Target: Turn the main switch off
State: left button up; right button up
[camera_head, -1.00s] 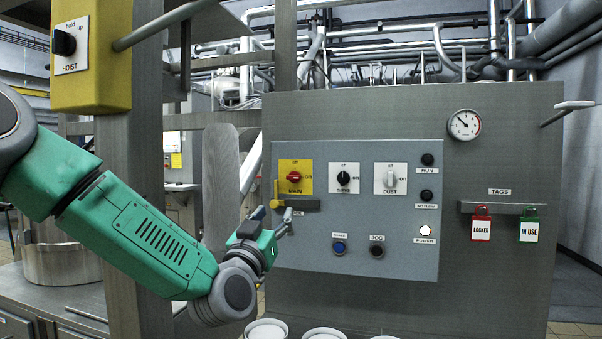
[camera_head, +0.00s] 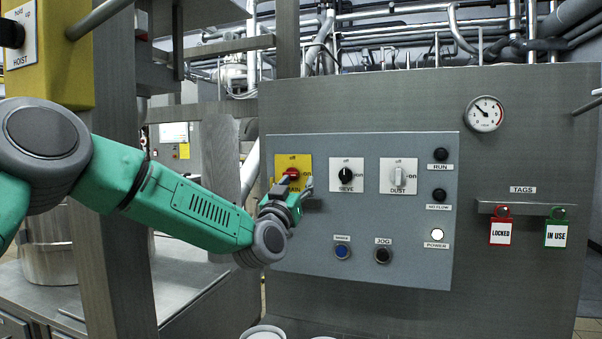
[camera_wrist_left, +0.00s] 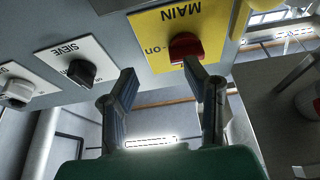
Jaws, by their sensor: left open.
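The main switch is a red knob (camera_head: 291,172) on a yellow plate (camera_head: 304,161) marked MAIN, at the upper left of the grey control panel (camera_head: 320,260). Its handle appears to point toward "on". In the left wrist view the red knob (camera_wrist_left: 185,46) is just beyond the fingertips, nearer the right-hand finger. My left gripper (camera_head: 294,186) is open in front of the lower part of the plate, with its fingers pointing up at the panel. It also shows in the left wrist view (camera_wrist_left: 161,82), with nothing between the fingers. My right gripper is out of view.
The SIEVE switch (camera_head: 346,175) and the DUST switch (camera_head: 398,176) sit to the right of the main switch. A lit POWER lamp (camera_head: 437,234) is at lower right. Red LOCKED (camera_head: 501,228) and green IN USE (camera_head: 556,229) tags hang farther right. A yellow hoist box (camera_head: 62,60) is at upper left.

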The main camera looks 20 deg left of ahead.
aim_at(292, 176)
pick_arm(q)
jog(key=shift+n, duration=0.3)
jog(key=w+a, duration=0.1)
jog(key=a, duration=0.2)
jog(key=w+a+r, duration=0.1)
jog(key=shift+w+a+r+p, duration=0.1)
jog(key=shift+w+a+p, duration=0.2)
jog(key=shift+w+a+y, duration=0.1)
jog(key=shift+a+y, duration=0.05)
jog(key=shift+y, duration=0.25)
jog(key=shift+w+d, duration=0.25)
jog(key=shift+d, duration=0.85)
jog(key=shift+c, duration=0.6)
jog(key=shift+d, duration=0.2)
jog(key=c, duration=0.7)
jog(key=shift+a, duration=0.5)
jog(key=shift+c, duration=0.2)
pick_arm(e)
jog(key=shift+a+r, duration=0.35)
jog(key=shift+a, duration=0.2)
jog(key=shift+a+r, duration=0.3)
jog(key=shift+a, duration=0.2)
